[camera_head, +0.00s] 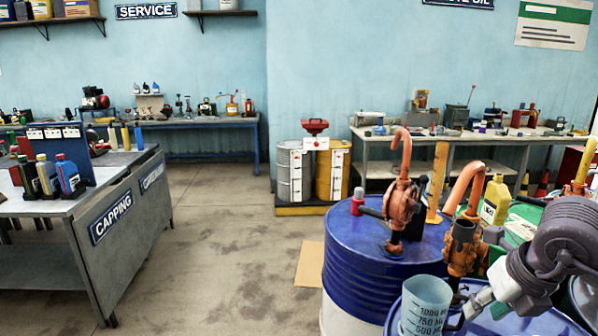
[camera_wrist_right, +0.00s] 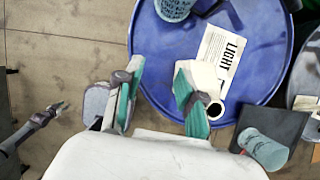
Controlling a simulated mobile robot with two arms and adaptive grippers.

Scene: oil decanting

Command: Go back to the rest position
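My right gripper (camera_head: 478,306) is at the lower right of the head view, beside a translucent measuring cup (camera_head: 425,305) with volume marks. In the right wrist view my right gripper (camera_wrist_right: 159,80) has its teal-padded fingers wide apart with nothing between them. It is above a blue drum (camera_wrist_right: 166,50) with a white "LIGHT" label. The cup's base shows at the top of that view (camera_wrist_right: 175,8), apart from the fingers. A dark gripper-like part (camera_wrist_right: 42,118) at the left edge is probably my left gripper; its opening is too small to judge. The head view does not show my left gripper.
A yellow jug (camera_head: 495,200) sits behind. A "CAPPING" bench (camera_head: 110,190) with bottles is at left. The floor (camera_head: 225,240) between is clear. Another cup (camera_wrist_right: 262,148) shows at lower right.

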